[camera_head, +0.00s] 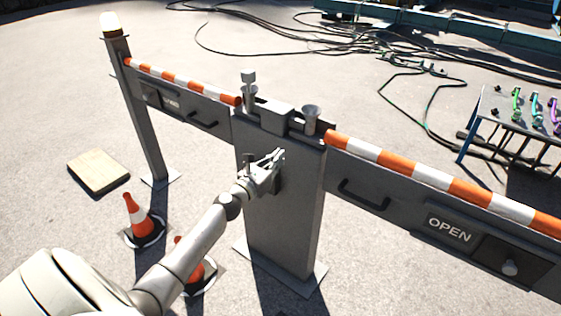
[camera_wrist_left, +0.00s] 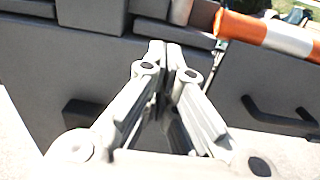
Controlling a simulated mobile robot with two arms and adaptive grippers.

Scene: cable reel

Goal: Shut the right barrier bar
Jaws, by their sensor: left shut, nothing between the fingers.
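The right barrier bar (camera_head: 440,180) is orange and white striped, on a grey panel with a black handle (camera_head: 363,195) and an "OPEN" sign (camera_head: 449,230). It runs from the central grey post (camera_head: 285,205) to the right edge of the head view. The bar (camera_wrist_left: 265,33) and handle (camera_wrist_left: 280,117) also show at the right in the left wrist view. My left gripper (camera_head: 279,156) is shut and empty, in front of the upper part of the post, left of the right handle. It also fills the middle of the left wrist view (camera_wrist_left: 166,48). My right gripper is out of view.
The left barrier bar (camera_head: 180,81) spans to a post with a lamp (camera_head: 110,25). Traffic cones (camera_head: 141,218) and a flat board (camera_head: 98,172) are on the ground at left. A table (camera_head: 515,115) with coloured tools stands at right. Cables (camera_head: 300,42) lie behind.

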